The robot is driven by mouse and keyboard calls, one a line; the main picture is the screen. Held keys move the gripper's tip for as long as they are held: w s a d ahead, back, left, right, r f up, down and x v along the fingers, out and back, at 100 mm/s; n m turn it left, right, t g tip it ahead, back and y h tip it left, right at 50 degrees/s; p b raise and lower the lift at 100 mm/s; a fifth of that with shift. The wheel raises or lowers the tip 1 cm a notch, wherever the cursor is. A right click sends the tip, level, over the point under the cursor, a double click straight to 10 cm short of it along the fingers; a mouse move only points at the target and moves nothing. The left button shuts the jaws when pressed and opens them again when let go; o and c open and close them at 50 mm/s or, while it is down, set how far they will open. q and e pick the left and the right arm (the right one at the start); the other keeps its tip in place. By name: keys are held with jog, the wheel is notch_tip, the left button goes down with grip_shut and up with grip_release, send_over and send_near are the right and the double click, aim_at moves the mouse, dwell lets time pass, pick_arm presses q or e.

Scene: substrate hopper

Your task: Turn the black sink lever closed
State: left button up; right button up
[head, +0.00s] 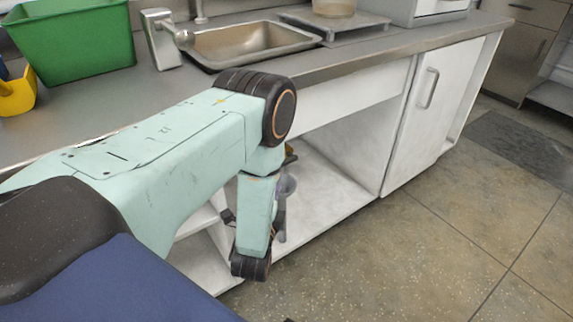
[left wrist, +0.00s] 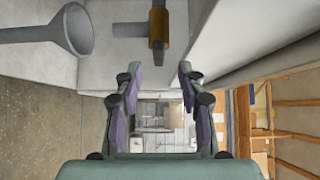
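In the left wrist view a brass-coloured valve (left wrist: 158,22) sits on a grey pipe (left wrist: 130,30). A dark, narrow piece, apparently the black lever (left wrist: 158,54), points from the valve toward my gripper. My left gripper (left wrist: 159,78) is open and empty. Its two fingertips stand on either side of the lever's line, just short of it, with no contact visible. In the head view my left arm bends down in front of the open cabinet under the sink (head: 250,42). It hides most of the gripper and the lever there. My right gripper is not in view.
A grey funnel-shaped piece (left wrist: 75,30) lies left of the valve in the left wrist view. The cabinet's white floor (head: 325,190) and closed door (head: 425,105) are right of my arm. A green bin (head: 75,45) and yellow scoop (head: 17,95) stand on the counter.

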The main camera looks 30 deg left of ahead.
pick_arm(q)
jog(key=b+x, duration=0.3)
jog(key=x, duration=0.4)
jog(key=shift+a+f, duration=0.1)
jog(key=shift+f, duration=0.05)
jog(key=shift+w+a, duration=0.1)
jog(key=shift+w, duration=0.3)
grip_shut()
dwell(0.4)
